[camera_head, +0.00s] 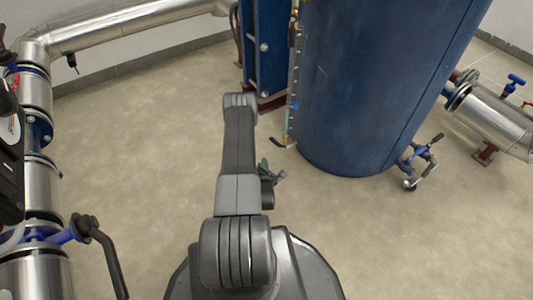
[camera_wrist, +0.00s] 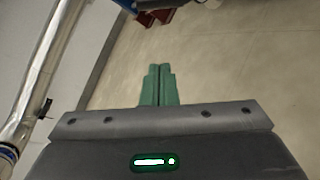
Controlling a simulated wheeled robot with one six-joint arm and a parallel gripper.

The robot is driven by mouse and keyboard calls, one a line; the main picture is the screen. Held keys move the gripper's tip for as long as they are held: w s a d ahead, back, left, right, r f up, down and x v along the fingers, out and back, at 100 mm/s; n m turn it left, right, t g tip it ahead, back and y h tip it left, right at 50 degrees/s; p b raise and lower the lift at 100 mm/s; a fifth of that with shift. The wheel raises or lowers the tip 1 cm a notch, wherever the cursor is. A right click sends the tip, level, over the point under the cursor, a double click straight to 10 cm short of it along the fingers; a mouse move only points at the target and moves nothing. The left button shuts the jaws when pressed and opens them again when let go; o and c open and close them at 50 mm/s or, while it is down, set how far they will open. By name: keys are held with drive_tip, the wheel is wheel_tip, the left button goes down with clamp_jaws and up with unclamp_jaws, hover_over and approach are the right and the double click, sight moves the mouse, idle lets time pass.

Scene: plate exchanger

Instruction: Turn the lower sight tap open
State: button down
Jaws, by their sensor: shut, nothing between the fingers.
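The sight gauge (camera_head: 292,75) runs down the left edge of the blue vessel. The lower sight tap (camera_head: 278,142) is at its bottom end, with a small dark lever sticking out to the left. My gripper (camera_head: 268,172) is below and slightly left of the tap in the head view, apart from it, and partly hidden behind my arm. In the wrist view the green fingers (camera_wrist: 159,82) are together and empty. I cannot make out the tap in the wrist view.
The blue vessel (camera_head: 375,85) stands at the centre right, with a blue frame (camera_head: 264,45) to its left. Valved pipework (camera_head: 420,160) juts out at its lower right. A steel pipe (camera_head: 38,95) with a dark valve lever (camera_head: 105,255) stands at left. The floor (camera_head: 145,125) between is clear.

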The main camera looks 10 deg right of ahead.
sight(278, 144)
drive_tip(key=w+d+b, duration=0.4)
drive_tip(key=w, duration=0.4)
drive_tip(key=shift+d+r+b, duration=0.2)
drive_tip(key=shift+r+b, duration=0.05)
drive_tip(key=shift+b, duration=0.1)
